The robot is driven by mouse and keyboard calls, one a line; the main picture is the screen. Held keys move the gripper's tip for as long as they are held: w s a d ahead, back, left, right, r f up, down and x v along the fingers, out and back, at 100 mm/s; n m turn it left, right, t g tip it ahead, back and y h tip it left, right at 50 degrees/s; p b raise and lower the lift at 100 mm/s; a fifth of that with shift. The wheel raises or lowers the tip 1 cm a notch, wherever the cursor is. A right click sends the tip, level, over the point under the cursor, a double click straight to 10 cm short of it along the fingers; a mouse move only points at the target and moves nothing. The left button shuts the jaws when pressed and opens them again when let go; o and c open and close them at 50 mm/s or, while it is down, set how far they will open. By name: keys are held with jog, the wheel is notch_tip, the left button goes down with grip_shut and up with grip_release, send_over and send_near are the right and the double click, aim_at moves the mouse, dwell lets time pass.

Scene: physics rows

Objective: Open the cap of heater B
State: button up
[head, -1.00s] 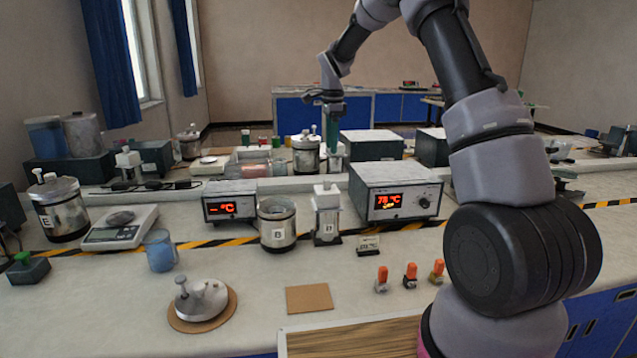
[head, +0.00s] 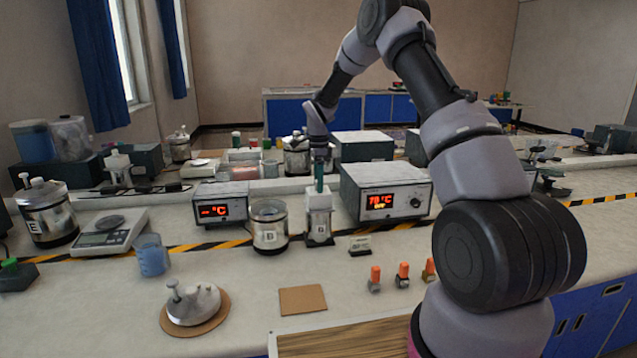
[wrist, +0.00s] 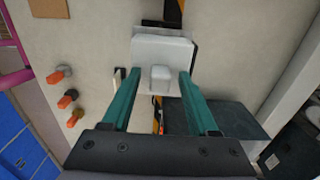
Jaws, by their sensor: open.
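The small upright heater (head: 319,228) has a white cap with a knob on top and a label that looks like B. It stands at the middle of the bench, with its cap (head: 318,200) in place. My gripper (head: 319,178) points straight down just above the cap. In the wrist view the open green fingers (wrist: 161,75) lie either side of the cap's small knob (wrist: 160,79), over the white cap (wrist: 150,50). Nothing is held. I cannot tell whether the fingers touch the cap.
An open metal pot (head: 270,235) marked B stands just left of the heater. A display box (head: 385,190) is close on its right, with a small card stand (head: 360,245) in front. A metal lid (head: 193,304) rests on a round cork mat. Orange-topped pieces (head: 402,275) stand in front right.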

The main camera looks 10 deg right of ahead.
jog(key=shift+c, duration=0.3)
grip_shut()
dwell(1.2)
